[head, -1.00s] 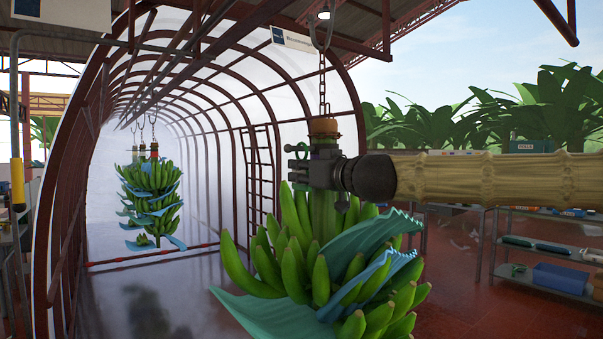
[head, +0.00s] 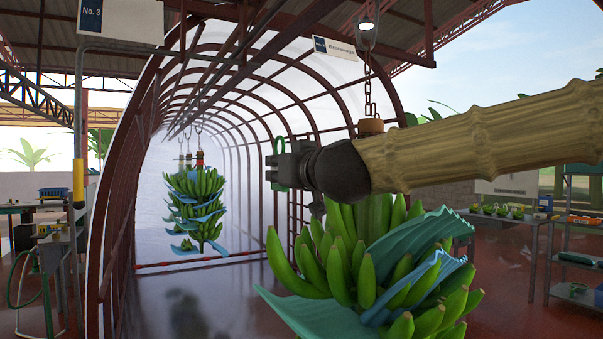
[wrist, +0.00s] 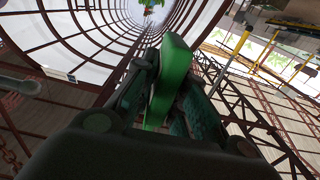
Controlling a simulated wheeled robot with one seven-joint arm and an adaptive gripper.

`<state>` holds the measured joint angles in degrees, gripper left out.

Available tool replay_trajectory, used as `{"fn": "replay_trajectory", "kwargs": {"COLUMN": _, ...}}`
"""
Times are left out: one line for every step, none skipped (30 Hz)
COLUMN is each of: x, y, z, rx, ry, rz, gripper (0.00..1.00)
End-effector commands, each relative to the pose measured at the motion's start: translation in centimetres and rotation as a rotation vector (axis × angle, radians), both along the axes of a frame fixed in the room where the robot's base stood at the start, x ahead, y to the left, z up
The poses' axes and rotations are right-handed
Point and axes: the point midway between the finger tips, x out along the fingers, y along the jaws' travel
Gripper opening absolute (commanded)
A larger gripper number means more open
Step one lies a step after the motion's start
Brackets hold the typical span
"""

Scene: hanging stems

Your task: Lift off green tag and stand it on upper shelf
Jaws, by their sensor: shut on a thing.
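The green tag (wrist: 174,78) is between my gripper's fingers in the wrist view, standing out past them. In the head view its green ring-like edge (head: 279,147) shows just beyond the fingertips. My gripper (head: 284,166) is shut on it, left of the hanging stem's brown top (head: 371,127) and apart from it, above the near bunch. The metal rack at the far right has an upper shelf (head: 583,222) with several items on it, cut off by the frame edge.
The near banana bunch (head: 345,250) with blue-green sheets hangs on a chain (head: 369,90) below my arm. Another bunch (head: 196,205) hangs inside the arched tunnel. A table (head: 50,235) stands at left.

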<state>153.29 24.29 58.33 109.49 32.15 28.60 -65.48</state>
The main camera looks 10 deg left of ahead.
Motion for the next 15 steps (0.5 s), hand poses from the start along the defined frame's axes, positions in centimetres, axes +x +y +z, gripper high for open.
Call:
{"fn": "replay_trajectory", "kwargs": {"x": -0.3, "y": 0.41, "z": -0.05, "rx": -0.002, "ry": -0.001, "rz": 0.0, "gripper": 0.0}}
{"fn": "replay_trajectory", "kwargs": {"x": -0.41, "y": 0.56, "z": -0.05, "rx": -0.001, "ry": -0.001, "rz": 0.0, "gripper": 0.0}}
{"fn": "replay_trajectory", "kwargs": {"x": -0.52, "y": 0.72, "z": -0.04, "rx": 0.0, "ry": 0.0, "rz": -0.001, "gripper": 0.0}}
{"fn": "replay_trajectory", "kwargs": {"x": -0.59, "y": 0.82, "z": -0.04, "rx": 0.001, "ry": 0.001, "rz": -0.001, "gripper": 0.0}}
{"fn": "replay_trajectory", "kwargs": {"x": -0.65, "y": 0.9, "z": -0.04, "rx": 0.001, "ry": 0.001, "rz": -0.001, "gripper": 0.0}}
{"fn": "replay_trajectory", "kwargs": {"x": -0.72, "y": 0.99, "z": -0.03, "rx": 0.001, "ry": 0.001, "rz": -0.001, "gripper": 0.0}}
{"fn": "replay_trajectory", "kwargs": {"x": -0.75, "y": 1.03, "z": -0.03, "rx": 0.001, "ry": 0.001, "rz": -0.001, "gripper": 0.0}}
{"fn": "replay_trajectory", "kwargs": {"x": -0.77, "y": 1.06, "z": -0.02, "rx": 0.001, "ry": 0.001, "rz": -0.001, "gripper": 0.0}}
{"fn": "replay_trajectory", "kwargs": {"x": -0.79, "y": 1.08, "z": -0.02, "rx": 0.001, "ry": 0.001, "rz": -0.001, "gripper": 0.0}}
{"fn": "replay_trajectory", "kwargs": {"x": -0.79, "y": 1.09, "z": -0.01, "rx": 0.001, "ry": 0.001, "rz": -0.001, "gripper": 0.0}}
{"fn": "replay_trajectory", "kwargs": {"x": -0.79, "y": 1.09, "z": -0.01, "rx": 0.001, "ry": 0.001, "rz": -0.001, "gripper": 0.0}}
{"fn": "replay_trajectory", "kwargs": {"x": -0.79, "y": 1.08, "z": -0.01, "rx": 0.001, "ry": 0.001, "rz": -0.001, "gripper": 0.0}}
{"fn": "replay_trajectory", "kwargs": {"x": -0.79, "y": 1.08, "z": 0.0, "rx": 0.001, "ry": 0.001, "rz": -0.001, "gripper": 0.0}}
{"fn": "replay_trajectory", "kwargs": {"x": -0.79, "y": 1.08, "z": -0.01, "rx": 0.001, "ry": 0.001, "rz": -0.001, "gripper": 0.0}}
{"fn": "replay_trajectory", "kwargs": {"x": -0.8, "y": 1.08, "z": 0.0, "rx": 0.001, "ry": 0.001, "rz": -0.001, "gripper": 0.0}}
